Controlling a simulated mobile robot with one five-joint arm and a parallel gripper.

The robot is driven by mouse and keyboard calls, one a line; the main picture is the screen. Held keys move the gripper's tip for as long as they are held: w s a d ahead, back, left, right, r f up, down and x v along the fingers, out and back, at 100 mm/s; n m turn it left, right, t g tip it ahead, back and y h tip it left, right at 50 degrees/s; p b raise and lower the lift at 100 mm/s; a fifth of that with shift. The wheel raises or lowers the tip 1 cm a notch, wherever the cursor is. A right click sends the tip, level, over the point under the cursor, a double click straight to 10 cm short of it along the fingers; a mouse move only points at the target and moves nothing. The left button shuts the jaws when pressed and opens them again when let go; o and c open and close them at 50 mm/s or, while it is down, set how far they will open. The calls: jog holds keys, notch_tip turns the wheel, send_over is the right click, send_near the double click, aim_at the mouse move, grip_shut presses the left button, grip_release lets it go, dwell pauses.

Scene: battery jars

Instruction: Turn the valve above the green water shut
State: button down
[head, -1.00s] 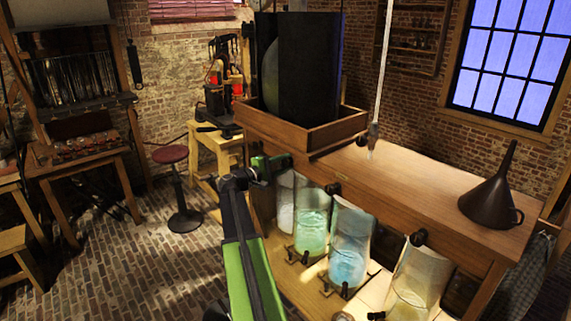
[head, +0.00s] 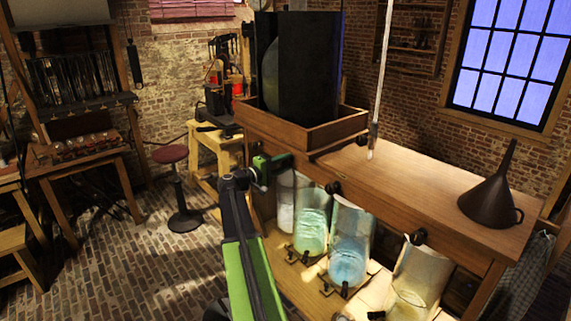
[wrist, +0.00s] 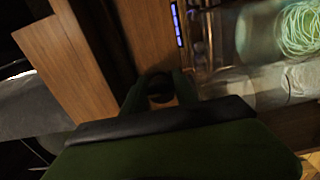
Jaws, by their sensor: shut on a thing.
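The green water (head: 311,232) is in a glass jar below the front edge of the wooden bench. My gripper (head: 278,163) is at that edge, up and left of this jar. In the wrist view my gripper (wrist: 160,92) is shut on a dark round valve knob (wrist: 160,86) against the wood. The knob is mostly hidden between the fingers, and its turn angle cannot be told. A jar with pale green swirls (wrist: 302,30) shows to its right. In the head view my gripper hides this knob.
A white-filled jar (head: 285,212), a blue-water jar (head: 348,258) and a yellowish jar (head: 412,285) stand in the row. Other dark valves (head: 333,188) line the bench edge. A funnel (head: 492,195) and a dark tank (head: 310,75) are on the bench (head: 420,185).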

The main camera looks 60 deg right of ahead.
jog(key=c, duration=1)
grip_release()
jog(key=v, duration=0.8)
jog(key=shift+w, duration=0.1)
